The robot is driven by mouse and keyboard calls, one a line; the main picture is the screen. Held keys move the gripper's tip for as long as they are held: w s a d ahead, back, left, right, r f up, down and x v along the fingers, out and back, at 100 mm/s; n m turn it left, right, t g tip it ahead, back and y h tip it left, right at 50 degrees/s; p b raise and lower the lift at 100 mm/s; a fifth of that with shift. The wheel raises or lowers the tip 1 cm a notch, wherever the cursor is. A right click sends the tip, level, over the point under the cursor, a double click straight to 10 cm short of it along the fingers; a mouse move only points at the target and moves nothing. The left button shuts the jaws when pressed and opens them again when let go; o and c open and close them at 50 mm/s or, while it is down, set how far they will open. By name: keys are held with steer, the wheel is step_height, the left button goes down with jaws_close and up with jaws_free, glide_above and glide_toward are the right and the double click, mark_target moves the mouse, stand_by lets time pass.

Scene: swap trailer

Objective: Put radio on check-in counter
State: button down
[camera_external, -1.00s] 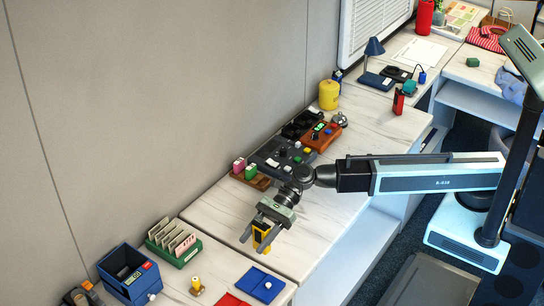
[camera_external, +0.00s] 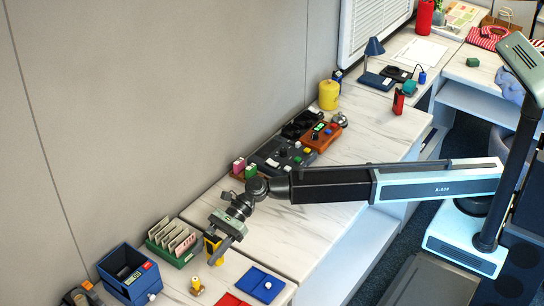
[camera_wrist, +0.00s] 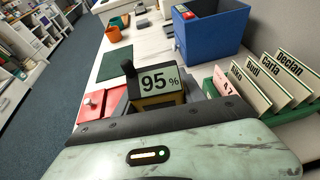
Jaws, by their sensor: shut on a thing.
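My gripper (camera_external: 219,252) is shut on the radio, a small yellow and black block (camera_external: 209,246). In the wrist view the radio (camera_wrist: 158,90) shows a "95%" display and a black stub on top; its lower part is hidden. I hold it over the near part of the white marble counter (camera_external: 222,282), just right of the green card rack (camera_external: 178,248). Whether it touches the surface I cannot tell. No sign names a counter as check-in. A farther marble counter section (camera_external: 320,225) lies to the right.
A blue box (camera_external: 125,275) stands left of the card rack. A small yellow-topped piece (camera_external: 196,285), an open blue case (camera_external: 262,284) and a red item (camera_external: 230,300) lie in front. Control panels (camera_external: 280,158) line the wall. The farther section's front is mostly clear.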

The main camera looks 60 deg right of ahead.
mark_target(208, 253)
steer(key=shift+w+a, duration=0.65)
steer(key=shift+a, duration=0.05)
step_height(208, 253, down, 4)
steer(key=b, duration=0.3)
steer(key=shift+r+b, duration=0.15)
steer(key=shift+b, duration=0.25)
steer(key=c, duration=0.7)
jaws_free()
steer(key=shift+r, duration=0.1)
steer(key=p+v, duration=0.1)
steer(key=v, duration=0.1)
steer(key=p+v, duration=0.1)
steer(key=v, duration=0.2)
steer(key=p+v, duration=0.1)
steer(key=v, duration=0.2)
steer(key=shift+s+a+r+p, duration=0.1)
steer(key=shift+a+r+p, duration=0.05)
steer(key=shift+r+p, duration=0.2)
steer(key=shift+o, duration=0.5)
steer(key=shift+f, duration=0.1)
